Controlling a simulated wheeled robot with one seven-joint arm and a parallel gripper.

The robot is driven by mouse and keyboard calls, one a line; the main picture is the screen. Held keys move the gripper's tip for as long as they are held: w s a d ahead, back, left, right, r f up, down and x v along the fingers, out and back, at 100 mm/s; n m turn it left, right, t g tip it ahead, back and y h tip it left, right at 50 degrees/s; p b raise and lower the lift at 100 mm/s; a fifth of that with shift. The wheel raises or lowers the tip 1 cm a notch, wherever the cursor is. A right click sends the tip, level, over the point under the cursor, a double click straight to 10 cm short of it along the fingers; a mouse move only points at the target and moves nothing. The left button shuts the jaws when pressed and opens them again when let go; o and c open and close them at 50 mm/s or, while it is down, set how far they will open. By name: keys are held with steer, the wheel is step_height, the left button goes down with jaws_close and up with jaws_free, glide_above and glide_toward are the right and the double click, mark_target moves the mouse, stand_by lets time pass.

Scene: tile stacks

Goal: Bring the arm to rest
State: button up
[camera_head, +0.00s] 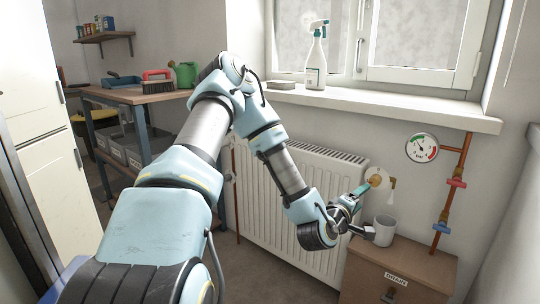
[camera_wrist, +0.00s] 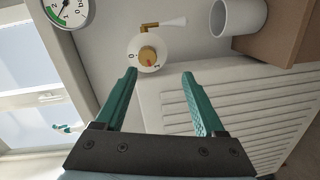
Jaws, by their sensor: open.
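My gripper (camera_head: 369,210) is at the end of my outstretched arm, in front of the right end of the radiator (camera_head: 290,195). In the wrist view my gripper (camera_wrist: 159,74) has its two green fingers spread apart with nothing between them. A round white dial with a brass knob (camera_wrist: 148,54) shows just beyond the fingertips there. The dial also shows in the head view (camera_head: 378,182), close to the gripper. I cannot tell whether a finger touches it.
A white cup (camera_head: 384,230) stands on the wooden cabinet (camera_head: 400,262) marked DRAIN, close to my gripper. A spray bottle (camera_head: 316,60) stands on the windowsill (camera_head: 400,104). A workbench (camera_head: 130,96) is at left.

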steer(key=a+f+m+g+y, duration=0.2)
steer(key=a+m+g+y, duration=0.5)
steer(key=a, duration=1.4)
steer(key=s+a+r+g+y, duration=0.1)
steer(key=s+a+r+y, duration=0.15)
steer(key=s+a, duration=0.45)
steer(key=s+a+r+g+y, duration=0.2)
steer(key=s+a+r, duration=0.2)
steer(key=a, duration=0.4)
step_height(320, 180, up, 23)
steer(key=p, duration=2.3)
steer(key=shift+s+a+m, duration=0.3)
steer(key=shift+m, duration=0.1)
steer(key=shift+d, duration=0.1)
